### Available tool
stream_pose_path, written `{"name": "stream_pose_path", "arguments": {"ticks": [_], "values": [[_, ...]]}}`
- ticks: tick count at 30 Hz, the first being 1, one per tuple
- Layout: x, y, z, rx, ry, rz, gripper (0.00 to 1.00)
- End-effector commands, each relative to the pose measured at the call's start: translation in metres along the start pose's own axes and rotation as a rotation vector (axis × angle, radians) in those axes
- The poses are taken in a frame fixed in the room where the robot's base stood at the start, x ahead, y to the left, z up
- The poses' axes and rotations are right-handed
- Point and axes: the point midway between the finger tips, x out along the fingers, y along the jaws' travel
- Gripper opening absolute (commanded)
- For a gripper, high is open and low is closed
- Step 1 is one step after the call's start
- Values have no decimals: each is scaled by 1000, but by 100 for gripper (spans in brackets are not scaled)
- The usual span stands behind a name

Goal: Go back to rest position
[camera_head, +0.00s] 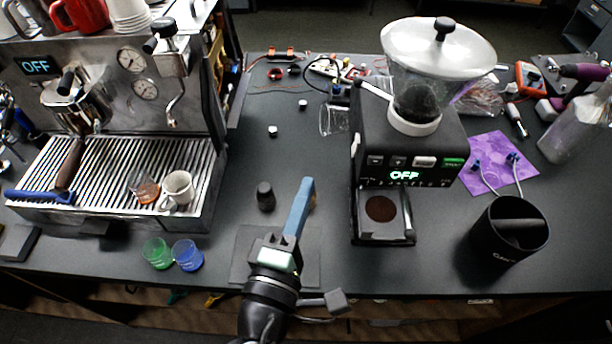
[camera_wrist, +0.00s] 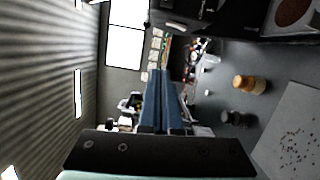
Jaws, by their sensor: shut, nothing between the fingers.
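My gripper (camera_head: 306,186) is over the front middle of the dark table (camera_head: 325,175), between the espresso machine and the grinder. Its two blue fingers are shut together and hold nothing. They also show closed side by side in the wrist view (camera_wrist: 161,75). The arm reaches in from the front edge, above a dark mat (camera_head: 250,242). The fingers appear apart from the objects around them.
The espresso machine (camera_head: 213,192) stands at left, bearing a white cup (camera_head: 179,188). A small black object (camera_head: 265,196) stands left of my fingers. The grinder (camera_head: 378,135) and black bin (camera_head: 508,232) are at right.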

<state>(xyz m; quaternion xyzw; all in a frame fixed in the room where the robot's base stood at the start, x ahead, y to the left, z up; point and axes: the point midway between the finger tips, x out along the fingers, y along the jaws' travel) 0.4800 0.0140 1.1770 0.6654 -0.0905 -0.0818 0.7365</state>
Motion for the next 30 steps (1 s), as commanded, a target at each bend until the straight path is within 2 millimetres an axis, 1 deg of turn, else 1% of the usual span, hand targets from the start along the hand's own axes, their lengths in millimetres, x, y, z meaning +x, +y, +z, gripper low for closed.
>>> {"name": "stream_pose_path", "arguments": {"ticks": [7,8,11,14,15,17,18,20,21,23,24,27,30], "values": [[1,2,0,7,-1,3,0],[3,5,1,22,-2,8,0],[16,31,5,139,-10,45,0],[37,82,13,370,-2,117,0],[44,108,17,485,11,153,0],[53,150,24,664,45,212,0],[56,178,29,782,79,250,0],[57,221,35,949,142,303,0],[55,249,40,1057,193,338,0],[48,291,46,1204,285,387,0],[41,317,50,1293,350,413,0],[19,373,59,1469,517,462,0],[-3,412,64,1581,659,484,0]]}}
